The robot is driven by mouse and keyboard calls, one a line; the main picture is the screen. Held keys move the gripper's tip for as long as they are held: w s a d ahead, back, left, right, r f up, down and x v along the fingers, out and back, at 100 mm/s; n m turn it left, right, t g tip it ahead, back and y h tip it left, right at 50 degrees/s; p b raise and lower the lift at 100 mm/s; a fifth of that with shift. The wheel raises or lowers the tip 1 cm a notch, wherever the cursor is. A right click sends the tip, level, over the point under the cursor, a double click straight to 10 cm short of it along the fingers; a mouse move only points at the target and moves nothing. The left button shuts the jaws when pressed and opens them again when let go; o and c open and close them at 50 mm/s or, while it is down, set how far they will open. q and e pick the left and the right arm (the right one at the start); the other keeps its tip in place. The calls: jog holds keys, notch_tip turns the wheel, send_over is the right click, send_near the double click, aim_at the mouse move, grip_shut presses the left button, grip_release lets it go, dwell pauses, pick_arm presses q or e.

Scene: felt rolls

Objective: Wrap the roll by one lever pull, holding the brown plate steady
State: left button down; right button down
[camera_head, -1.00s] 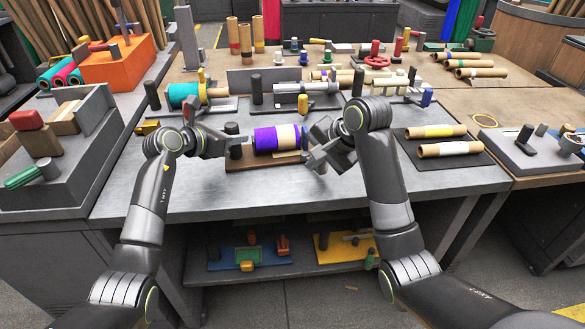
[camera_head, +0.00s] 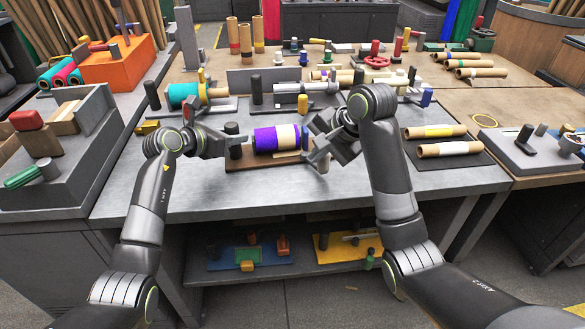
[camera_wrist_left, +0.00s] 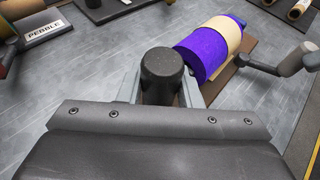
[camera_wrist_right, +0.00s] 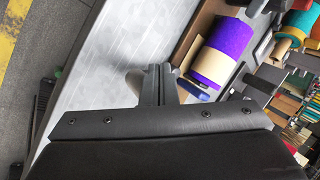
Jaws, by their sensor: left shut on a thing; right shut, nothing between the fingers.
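The purple felt roll with a cream band (camera_head: 276,139) lies on the brown plate (camera_head: 238,163). It also shows in the left wrist view (camera_wrist_left: 206,50) and the right wrist view (camera_wrist_right: 226,48). A black post (camera_wrist_left: 161,70) stands at the plate's left end. My left gripper (camera_head: 229,143) is shut on this post, which sits between its fingers in the left wrist view. A grey crank-like lever (camera_wrist_left: 264,68) shows beyond the roll's right end in that view. My right gripper (camera_head: 318,162) is shut and empty, just right of the roll; its closed fingertips (camera_wrist_right: 158,75) touch nothing I can make out.
A dark mat with paper-coloured rolls (camera_head: 448,148) lies to the right. A teal roll on a stand (camera_head: 185,94) and a grey cylinder fixture (camera_head: 303,88) stand behind. A grey bin (camera_head: 68,150) is at left. The front of the table is clear.

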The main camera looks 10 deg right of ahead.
pick_arm(q)
jog(key=shift+f, duration=0.2)
pick_arm(e)
jog(key=r, duration=0.2)
jog(key=a+r, duration=0.1)
jog(key=r, duration=0.1)
jog(key=shift+r, duration=0.35)
pick_arm(q)
grip_release()
jog(key=shift+r, duration=0.15)
pick_arm(e)
jog(key=shift+w, duration=0.1)
dwell(0.5)
pick_arm(q)
jog(key=shift+r, duration=0.15)
dwell(0.3)
jog(key=shift+r+p, duration=1.15)
jog(key=shift+r, duration=0.1)
pick_arm(e)
jog(key=shift+r, duration=1.1)
pick_arm(q)
jog(key=shift+r, duration=0.1)
